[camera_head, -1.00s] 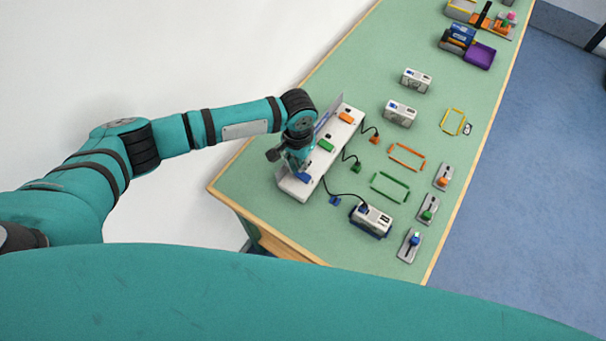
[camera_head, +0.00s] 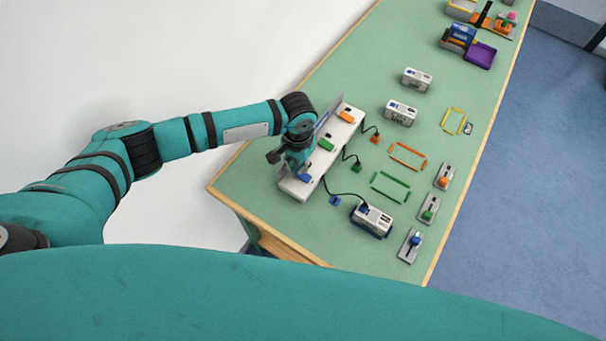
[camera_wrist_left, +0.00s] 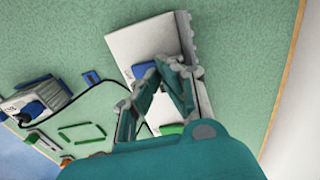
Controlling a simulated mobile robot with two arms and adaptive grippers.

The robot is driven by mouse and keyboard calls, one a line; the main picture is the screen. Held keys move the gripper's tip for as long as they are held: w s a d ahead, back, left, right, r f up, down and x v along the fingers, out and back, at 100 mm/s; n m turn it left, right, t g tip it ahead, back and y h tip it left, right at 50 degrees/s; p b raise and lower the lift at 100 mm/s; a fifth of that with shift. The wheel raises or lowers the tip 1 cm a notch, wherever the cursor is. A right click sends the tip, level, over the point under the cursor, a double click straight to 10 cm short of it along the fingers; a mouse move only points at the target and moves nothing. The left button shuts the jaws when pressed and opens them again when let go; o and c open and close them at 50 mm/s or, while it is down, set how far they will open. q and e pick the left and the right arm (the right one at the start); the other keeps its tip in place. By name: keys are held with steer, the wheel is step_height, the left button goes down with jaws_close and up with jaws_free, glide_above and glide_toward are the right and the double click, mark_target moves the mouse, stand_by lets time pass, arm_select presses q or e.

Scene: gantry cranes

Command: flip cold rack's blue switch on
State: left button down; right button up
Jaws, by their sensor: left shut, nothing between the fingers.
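A long white rack (camera_head: 289,188) stands on the green table and carries an orange switch (camera_head: 346,117), a green switch (camera_head: 326,144) and a blue switch (camera_head: 304,178). My left gripper (camera_head: 300,171) points down at the blue switch at the near end of the rack. In the left wrist view its shut, empty fingertips (camera_wrist_left: 165,68) are at the blue switch (camera_wrist_left: 144,69) and partly cover it. I cannot tell whether they touch it or which way it is tipped. My right gripper is not in view.
Cables run from the rack to blue, green and orange plugs; the blue plug (camera_head: 335,200) lies near a grey-white box (camera_head: 372,219). An upright panel (camera_head: 328,113) backs the rack. Small slider units (camera_head: 410,245) line the right table edge. Green and orange frames lie between.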

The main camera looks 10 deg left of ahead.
arm_select(q)
steer(key=shift+f, duration=0.6)
steer(key=shift+r, duration=0.1)
step_height(320, 180, up, 7)
steer(key=p, duration=0.7)
steer(key=shift+p, duration=0.3)
stand_by(0.4)
